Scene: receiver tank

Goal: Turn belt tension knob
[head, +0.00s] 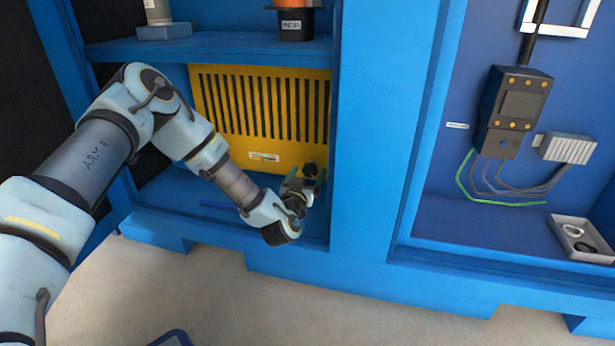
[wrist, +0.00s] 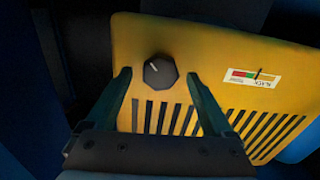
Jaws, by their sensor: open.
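The belt tension knob (wrist: 160,70) is a dark, many-sided knob with a white pointer line, mounted on a yellow slotted panel (wrist: 205,45). In the head view the knob (head: 309,169) sits at the panel's lower right corner. My gripper (wrist: 158,80) is open, with one finger on each side of the knob in the wrist view and a gap visible at both sides. I cannot tell how far the fingertips are from the panel. In the head view my gripper (head: 305,182) is just below the knob and partly hides that corner.
The yellow panel stands inside a blue cabinet bay, under a shelf (head: 225,48) holding a dark pot (head: 296,24). A blue upright (head: 375,130) is close to the right of my gripper. A tray (head: 582,240) lies in the right bay.

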